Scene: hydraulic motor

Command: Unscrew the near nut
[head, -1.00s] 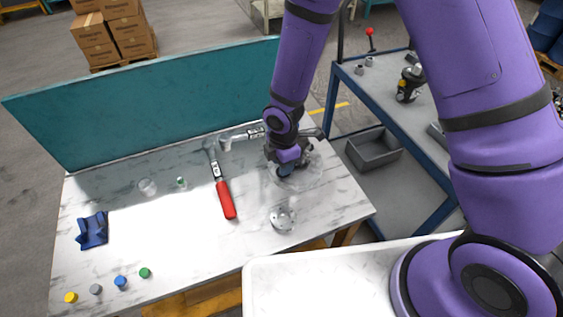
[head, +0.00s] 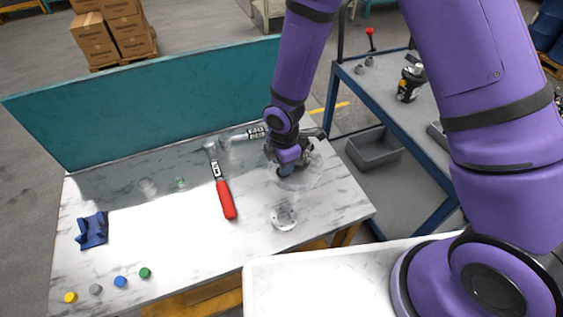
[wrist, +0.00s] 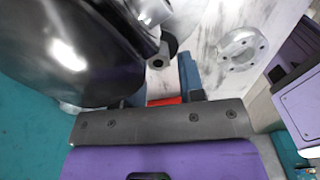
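The motor shows in the wrist view as a large glossy black body (wrist: 75,50) at upper left, with bright metal at its edge. A small hex nut (wrist: 158,61) sits beside this body on a stud end. My gripper (head: 286,170) points down over the motor's round base (head: 312,178) at the right of the workbench. One blue finger (wrist: 189,76) shows just right of the nut. The other finger is not clear, and I cannot tell whether the gripper grips the nut. In the head view my wrist hides the nut.
A red-handled wrench (head: 225,198) lies on the marble workbench (head: 175,255). A round metal flange (head: 284,217) sits nearer the front. A blue bracket (head: 92,230) and several coloured caps lie at left. A teal panel (head: 150,110) stands behind. A cart (head: 400,115) is at right.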

